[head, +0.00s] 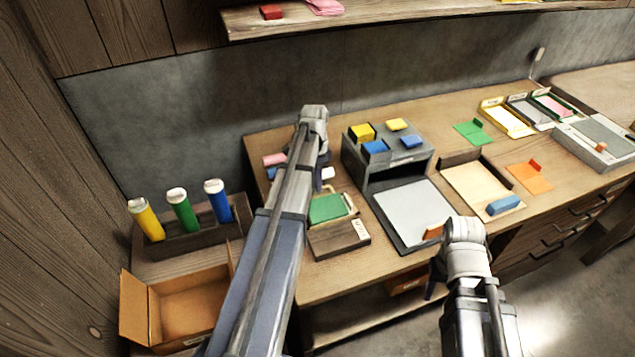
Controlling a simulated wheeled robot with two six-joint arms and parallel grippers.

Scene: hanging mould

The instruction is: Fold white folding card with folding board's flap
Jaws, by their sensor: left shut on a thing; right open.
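My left gripper (322,170) is mostly hidden behind its own arm, over the left part of the worktop. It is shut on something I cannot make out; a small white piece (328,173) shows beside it. My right gripper (437,287) is open, low at the table's front edge and largely covered by its wrist. A pale sheet (412,205) lies on a dark board (382,217) in mid-table, left of my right wrist. A light wooden board (478,187) with a dark bar and a blue block lies to its right. I cannot tell which is the folding board or the white card.
A grey stand (390,160) holds blue and yellow blocks. A wooden block with a green pad (327,208) sits beside my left arm. Green (473,132) and orange (530,180) cards and labelled trays (507,118) lie right. A cardboard box (188,305) and bottle rack (195,232) stand left.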

